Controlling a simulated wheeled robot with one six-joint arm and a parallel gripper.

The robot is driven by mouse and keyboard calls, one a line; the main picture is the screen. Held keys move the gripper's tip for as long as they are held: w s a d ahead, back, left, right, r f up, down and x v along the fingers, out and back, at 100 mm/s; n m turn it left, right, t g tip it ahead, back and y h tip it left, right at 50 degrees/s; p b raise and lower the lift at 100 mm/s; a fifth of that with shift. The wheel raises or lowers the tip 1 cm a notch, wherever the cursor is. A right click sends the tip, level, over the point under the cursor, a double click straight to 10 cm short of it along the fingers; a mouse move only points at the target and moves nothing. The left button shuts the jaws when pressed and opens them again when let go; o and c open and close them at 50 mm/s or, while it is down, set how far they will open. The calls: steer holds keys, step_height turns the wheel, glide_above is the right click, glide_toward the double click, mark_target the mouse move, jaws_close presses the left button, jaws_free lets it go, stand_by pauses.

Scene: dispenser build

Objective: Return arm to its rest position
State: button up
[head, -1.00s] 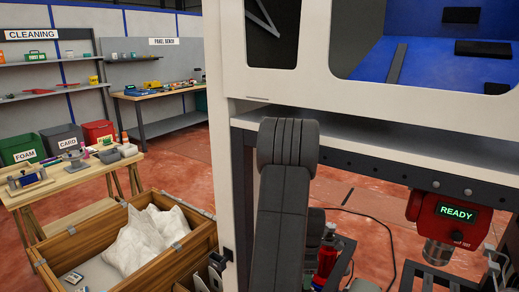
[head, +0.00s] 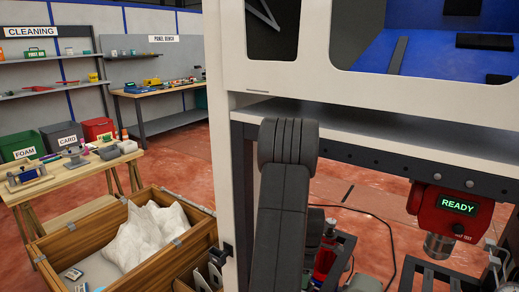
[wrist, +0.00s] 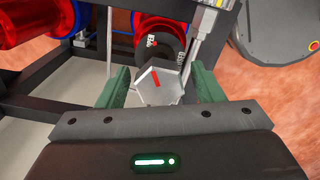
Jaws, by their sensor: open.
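My gripper (wrist: 161,88) is in the wrist view, with its two green fingers spread wide apart. A silver hexagonal part (wrist: 172,80) with a red mark shows between and beyond the fingers; I cannot tell whether anything touches it. In the head view the dark link of my arm (head: 281,205) stands upright in front of the white machine frame (head: 330,110). The gripper itself is hidden or out of the head view.
A red unit reading READY (head: 455,207) with a silver nozzle hangs under the frame at right. A wooden crate (head: 110,270) holding a white bag (head: 150,235) stands at lower left, near a wooden table (head: 75,178). Red cylinders (wrist: 80,15) on a dark frame show in the wrist view.

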steer(key=m, duration=0.6)
steer(key=shift+p, duration=0.35)
steer(key=m, duration=0.5)
steer(key=shift+m+p, duration=0.4)
